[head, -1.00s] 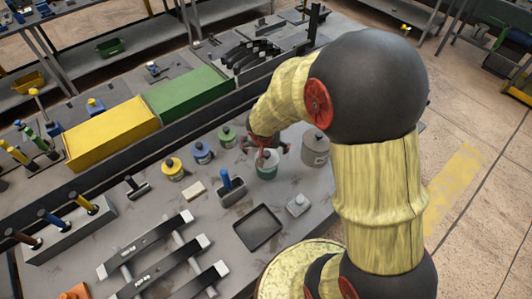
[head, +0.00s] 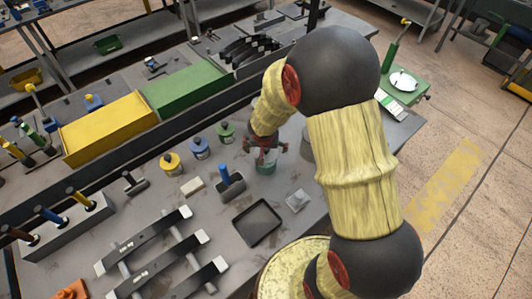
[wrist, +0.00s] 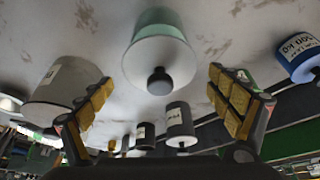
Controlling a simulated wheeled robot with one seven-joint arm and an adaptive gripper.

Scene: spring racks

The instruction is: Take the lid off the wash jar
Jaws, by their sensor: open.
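The wash jar, which I take to be the pale green jar (head: 266,168), stands on the grey bench under my gripper (head: 265,150). In the wrist view its white lid (wrist: 160,50) with a black knob (wrist: 160,82) shows between my two open fingers, with the green body (wrist: 158,18) beyond it. My gripper (wrist: 160,90) is open and empty, with clear gaps from both fingers to the lid in that view. In the head view the lid is mostly hidden by my gripper.
Yellow (head: 171,163), blue (head: 199,148) and green (head: 225,132) labelled jars stand in a row to the left. A large grey jar (wrist: 65,82) is close by in the wrist view.

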